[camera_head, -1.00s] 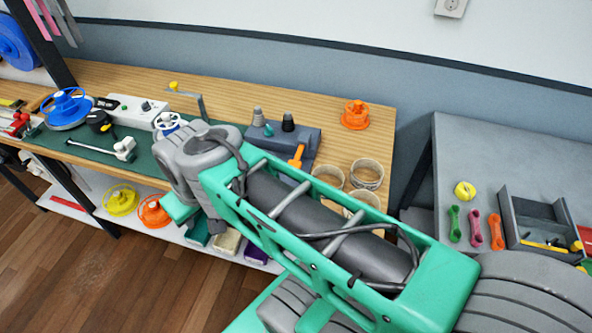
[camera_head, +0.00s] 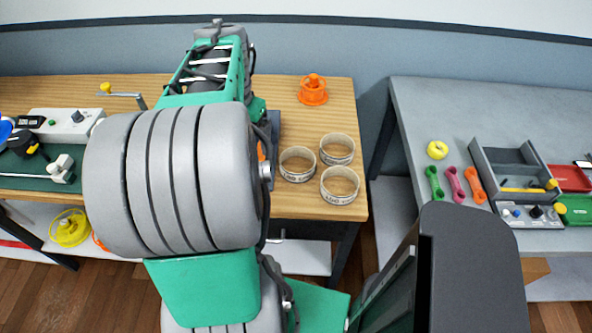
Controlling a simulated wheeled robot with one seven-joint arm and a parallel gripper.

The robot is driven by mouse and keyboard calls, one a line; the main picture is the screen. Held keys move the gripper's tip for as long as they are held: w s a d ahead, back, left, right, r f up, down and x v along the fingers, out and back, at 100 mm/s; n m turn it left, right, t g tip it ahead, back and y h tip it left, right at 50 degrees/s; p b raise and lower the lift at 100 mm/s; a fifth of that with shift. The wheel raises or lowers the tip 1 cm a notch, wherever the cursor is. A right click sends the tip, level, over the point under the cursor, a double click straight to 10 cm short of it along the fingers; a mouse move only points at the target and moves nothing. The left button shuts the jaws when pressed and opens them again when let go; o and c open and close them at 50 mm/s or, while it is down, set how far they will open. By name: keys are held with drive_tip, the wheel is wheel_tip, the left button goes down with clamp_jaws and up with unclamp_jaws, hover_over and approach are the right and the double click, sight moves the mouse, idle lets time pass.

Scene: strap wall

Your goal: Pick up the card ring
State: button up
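Three short, open beige rings that look like card stand upright near the right end of the wooden bench (camera_head: 345,100). One ring (camera_head: 337,150) is at the back, one ring (camera_head: 297,165) is at the left, and one ring (camera_head: 340,186) is at the front. They stand close together, with dark print on the outside. I cannot tell which of them is meant. My arm covers the bench to the left of the rings. My gripper's fingers do not show in this view.
An orange reel (camera_head: 313,90) stands behind the rings. A grey table (camera_head: 420,110) to the right, across a gap, holds a yellow ring (camera_head: 437,150), coloured links and a divided grey tray (camera_head: 480,160). A white control box (camera_head: 65,123) lies on the bench's left side.

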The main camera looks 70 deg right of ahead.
sight(303, 152)
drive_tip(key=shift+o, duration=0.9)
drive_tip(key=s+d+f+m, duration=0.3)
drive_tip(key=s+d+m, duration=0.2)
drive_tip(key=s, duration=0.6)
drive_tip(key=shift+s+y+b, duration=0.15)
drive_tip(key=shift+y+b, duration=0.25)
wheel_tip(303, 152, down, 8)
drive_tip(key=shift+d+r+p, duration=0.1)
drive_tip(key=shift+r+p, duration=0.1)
drive_tip(key=shift+p, duration=0.3)
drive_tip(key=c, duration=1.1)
